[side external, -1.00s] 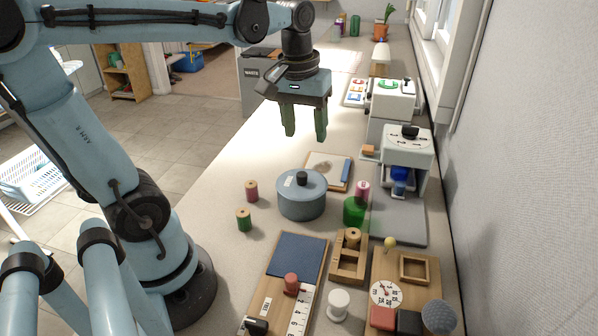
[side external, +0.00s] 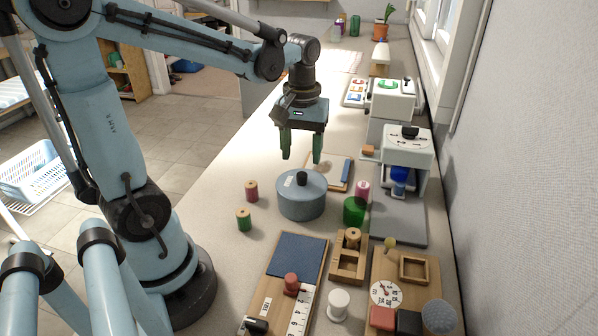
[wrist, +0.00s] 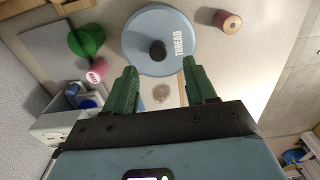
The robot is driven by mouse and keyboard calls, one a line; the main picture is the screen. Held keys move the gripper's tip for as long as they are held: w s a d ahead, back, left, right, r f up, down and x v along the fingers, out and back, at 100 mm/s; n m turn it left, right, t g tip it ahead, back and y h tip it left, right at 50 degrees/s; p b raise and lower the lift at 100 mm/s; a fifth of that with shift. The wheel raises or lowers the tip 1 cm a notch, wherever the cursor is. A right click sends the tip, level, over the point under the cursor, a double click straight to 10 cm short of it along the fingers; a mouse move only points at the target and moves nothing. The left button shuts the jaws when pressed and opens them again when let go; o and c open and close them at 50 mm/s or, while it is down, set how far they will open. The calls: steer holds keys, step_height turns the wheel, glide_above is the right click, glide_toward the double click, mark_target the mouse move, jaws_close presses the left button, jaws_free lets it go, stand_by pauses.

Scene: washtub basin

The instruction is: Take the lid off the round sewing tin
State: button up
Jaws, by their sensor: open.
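The round sewing tin (side external: 301,204) is blue-grey and stands upright on the counter, with its lid (side external: 316,181) on. The lid has a black knob (side external: 302,178) at its centre and a white label. In the wrist view the lid (wrist: 160,25) is seen from above, with its knob (wrist: 158,50) and the word THREAD. My gripper (side external: 301,160) is open and empty, pointing down above and slightly behind the tin. In the wrist view the green fingers of my gripper (wrist: 157,75) are spread on either side, below the knob in the picture, touching nothing.
A red spool (side external: 252,191) and a green spool (side external: 244,220) stand left of the tin. A green container (side external: 354,211) and pink spool (side external: 363,190) are close on its right. A board (side external: 340,172) lies behind it. A sewing-machine-like appliance (side external: 407,150) stands further right.

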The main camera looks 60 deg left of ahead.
mark_target(302, 174)
steer(key=shift+d+f, duration=0.15)
steer(key=shift+f, duration=2.35)
jaws_close()
